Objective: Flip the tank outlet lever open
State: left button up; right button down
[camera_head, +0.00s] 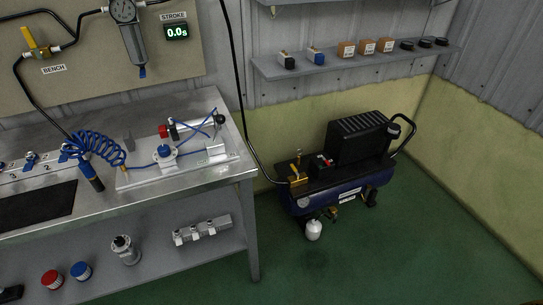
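The compressor (345,193) stands on the green floor to the right of the bench, with a dark blue tank and a black ribbed motor cover (358,137). A small brass-yellow outlet fitting (298,176) sits on the left end of the tank, where the black hose comes down. The fitting has a yellow upright part, but it is too small to tell the lever's position. Neither of my grippers can be made out in view. A small dark shape shows at the bottom left corner, and I cannot tell what it is.
The metal bench (220,113) fills the left, with a blue coiled hose (92,145) and a cylinder rig on it. A yellow valve (38,50) labelled BENCH is on the wall panel. A wall shelf (350,64) hangs above the compressor. Floor in front of the compressor is clear.

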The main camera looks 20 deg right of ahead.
aim_at(294, 169)
jog(key=i+l+u, duration=0.15)
jog(key=l, duration=0.4)
jog(key=i+l+u, duration=0.15)
jog(key=l, duration=0.4)
jog(key=l+u, duration=0.1)
jog(key=l, duration=0.45)
jog(key=i+l+u, duration=0.15)
jog(key=l, duration=0.45)
